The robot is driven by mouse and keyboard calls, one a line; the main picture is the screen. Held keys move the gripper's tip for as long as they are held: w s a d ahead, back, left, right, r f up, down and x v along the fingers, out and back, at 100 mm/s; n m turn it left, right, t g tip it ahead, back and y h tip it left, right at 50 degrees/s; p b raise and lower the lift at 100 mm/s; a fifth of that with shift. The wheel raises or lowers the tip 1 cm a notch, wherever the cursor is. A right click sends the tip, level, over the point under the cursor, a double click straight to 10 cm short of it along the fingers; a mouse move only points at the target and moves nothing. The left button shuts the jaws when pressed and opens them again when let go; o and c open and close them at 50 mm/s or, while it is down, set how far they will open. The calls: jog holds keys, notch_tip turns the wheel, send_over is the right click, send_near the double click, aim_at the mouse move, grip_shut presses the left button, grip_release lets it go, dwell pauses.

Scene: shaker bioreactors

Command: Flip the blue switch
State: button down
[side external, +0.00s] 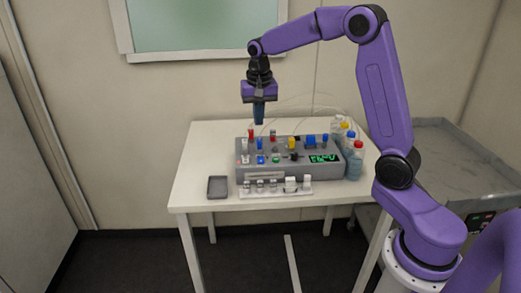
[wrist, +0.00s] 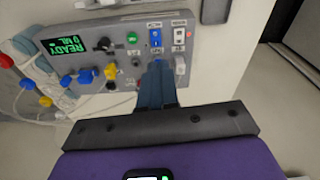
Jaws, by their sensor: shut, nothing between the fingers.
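The blue switch (wrist: 155,38) sits on the sloped panel of the grey control box (side external: 297,180), between a white switch and a round green button. In the side view it shows as a small blue patch (side external: 261,159) near the front left of the panel. My gripper (side external: 258,122) is shut and empty, pointing down above the box's back left part. In the wrist view the closed fingertips (wrist: 157,64) appear just below the blue switch in the picture; they are apart from it. The fingers hide part of the panel. Which way the switch is set is too small to tell.
A white switch (wrist: 179,36), green button (wrist: 132,38) and black knob (wrist: 105,45) are near the blue switch. A green display (side external: 323,158) reads READY. Bottles with tubes (side external: 355,160) stand at right. A vial rack (side external: 275,192) and grey tray (side external: 217,187) are in front.

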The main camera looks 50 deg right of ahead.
aim_at(260, 156)
jog(key=shift+w+d+m, duration=0.3)
jog(key=shift+d, duration=0.3)
jog(key=shift+w+d+m, duration=0.3)
jog(key=shift+d, duration=0.3)
jog(key=shift+f, duration=0.1)
jog(key=f, duration=0.9)
jog(key=w+d+f, duration=0.1)
jog(key=f, duration=0.4)
jog(key=shift+w+d, duration=0.1)
